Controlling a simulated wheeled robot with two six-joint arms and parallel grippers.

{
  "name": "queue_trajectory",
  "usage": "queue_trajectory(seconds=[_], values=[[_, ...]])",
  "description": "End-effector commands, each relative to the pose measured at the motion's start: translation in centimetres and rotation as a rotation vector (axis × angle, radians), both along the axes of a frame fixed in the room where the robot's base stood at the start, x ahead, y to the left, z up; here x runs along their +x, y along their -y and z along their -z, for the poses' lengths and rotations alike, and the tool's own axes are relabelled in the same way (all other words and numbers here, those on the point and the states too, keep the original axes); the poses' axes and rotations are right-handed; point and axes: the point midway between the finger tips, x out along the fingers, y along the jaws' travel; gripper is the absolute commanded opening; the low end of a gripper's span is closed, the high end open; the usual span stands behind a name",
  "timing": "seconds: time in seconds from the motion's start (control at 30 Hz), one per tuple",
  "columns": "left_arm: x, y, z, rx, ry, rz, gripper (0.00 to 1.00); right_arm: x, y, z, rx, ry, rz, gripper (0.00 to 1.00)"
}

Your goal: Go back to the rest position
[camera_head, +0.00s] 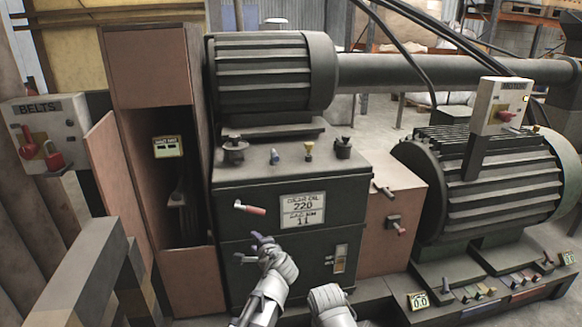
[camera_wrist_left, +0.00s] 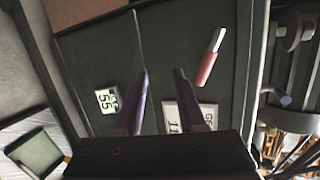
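My left gripper (camera_head: 250,247) is in front of the dark green machine cabinet (camera_head: 345,200), just below a lever with a red handle (camera_head: 250,209). In the left wrist view its two fingers (camera_wrist_left: 162,72) stand apart with nothing between them. The red-handled lever (camera_wrist_left: 210,58) lies ahead of the fingers there, apart from them. A white pale-link part of my other arm (camera_head: 331,302) shows at the bottom of the head view, but no right fingers are seen.
A BELTS switch box (camera_head: 45,133) stands at the left. A ribbed motor (camera_head: 495,185) and another switch box (camera_head: 499,106) are at the right. A grey rail (camera_head: 85,265) is near the lower left.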

Motion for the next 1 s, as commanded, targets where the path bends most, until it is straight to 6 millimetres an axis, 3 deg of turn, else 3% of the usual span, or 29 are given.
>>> queue_trajectory(seconds=[0.1,0.2,0.33,0.53,0.6,0.63,0.87,1.0], values=[[-6.6,0.9,5.3,-0.323,-0.134,-0.223,0.40,0.0,0.0,0.0,0.000,0.000,0.000,0.50],[-11.6,2.6,8.9,-0.528,-0.262,-0.397,0.40,0.0,0.0,0.0,0.000,0.000,0.000,0.50],[-17.3,5.1,11.6,-0.695,-0.415,-0.570,0.40,0.0,0.0,0.0,0.000,0.000,0.000,0.50],[-24.8,8.8,13.3,-0.842,-0.631,-0.777,0.40,0.0,0.0,0.0,0.000,0.000,0.000,0.50],[-27.3,9.9,13.4,-0.873,-0.707,-0.842,0.40,0.0,0.0,-0.1,0.000,0.000,0.000,0.50],[-26.7,9.8,11.7,-0.871,-0.695,-0.836,0.40,0.0,0.0,-1.7,0.000,0.000,0.000,0.50],[-26.5,9.7,6.8,-0.869,-0.690,-0.830,0.40,0.0,0.0,-6.6,0.000,0.000,0.000,0.50],[-26.4,9.7,3.0,-0.869,-0.689,-0.829,0.40,0.0,0.0,-10.4,0.001,0.000,0.001,0.50]])
